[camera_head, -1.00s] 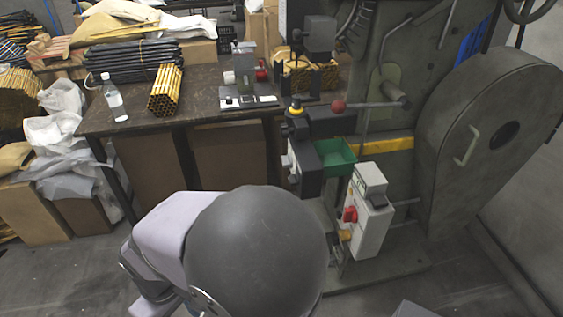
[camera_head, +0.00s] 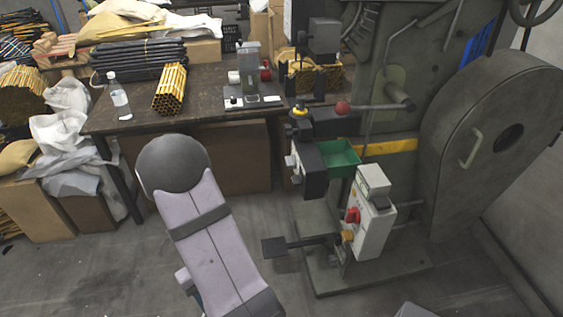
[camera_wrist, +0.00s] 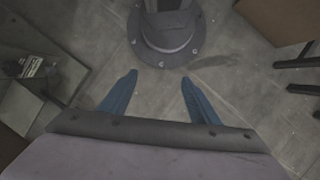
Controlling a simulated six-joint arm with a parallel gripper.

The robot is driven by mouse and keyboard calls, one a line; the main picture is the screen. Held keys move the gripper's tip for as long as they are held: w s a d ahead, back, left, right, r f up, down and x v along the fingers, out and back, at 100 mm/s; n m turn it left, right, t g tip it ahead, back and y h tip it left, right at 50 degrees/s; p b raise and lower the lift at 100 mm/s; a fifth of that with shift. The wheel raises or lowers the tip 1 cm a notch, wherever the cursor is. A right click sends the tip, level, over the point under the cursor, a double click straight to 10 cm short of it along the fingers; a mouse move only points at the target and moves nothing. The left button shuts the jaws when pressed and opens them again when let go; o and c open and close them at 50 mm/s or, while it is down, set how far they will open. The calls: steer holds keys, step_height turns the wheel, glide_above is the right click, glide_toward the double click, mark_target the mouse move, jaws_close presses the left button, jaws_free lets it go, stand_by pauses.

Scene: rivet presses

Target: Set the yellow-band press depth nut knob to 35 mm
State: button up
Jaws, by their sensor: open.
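The press with the yellow band (camera_head: 388,146) stands right of centre in the head view, a large grey-green machine. A small yellow knob (camera_head: 300,111) sits on top of the dark head at its front left; I cannot tell whether this is the depth nut knob, and no millimetre scale is readable. My gripper (camera_wrist: 159,77) shows in the wrist view as two blue fingers, spread apart and empty, pointing down at the floor, away from the press head. The gripper is not visible in the head view, where only my arm shows.
A red ball-ended lever (camera_head: 342,108) and a green bin (camera_head: 338,156) are beside the press head. A control box (camera_head: 368,222) with a red knob stands in front, a pedal (camera_head: 281,247) low to its left. A workbench (camera_head: 205,88) holds tubes, a bottle and a small device.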

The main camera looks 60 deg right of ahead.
steer(key=w+d+f+n+h, duration=0.2)
steer(key=w+d, duration=0.3)
steer(key=d, duration=0.3)
steer(key=w+d+f+n+h, duration=0.1)
steer(key=w+d, duration=0.3)
steer(key=d, duration=0.5)
steer(key=w+d+f+n+h, duration=0.2)
steer(key=w+d, duration=0.3)
steer(key=d, duration=0.3)
steer(key=w+d+r+n+g+h, duration=0.1)
steer(key=w+d+r+h, duration=0.1)
steer(key=d+r, duration=0.45)
steer(key=w+d+r+n+g+h, duration=0.1)
steer(key=w+d+r+n+h, duration=0.2)
steer(key=r, duration=0.6)
steer(key=s+r+n+g, duration=0.3)
steer(key=s+r, duration=0.3)
steer(key=r, duration=0.2)
steer(key=shift+d+r, duration=0.3)
steer(key=shift+d, duration=0.15)
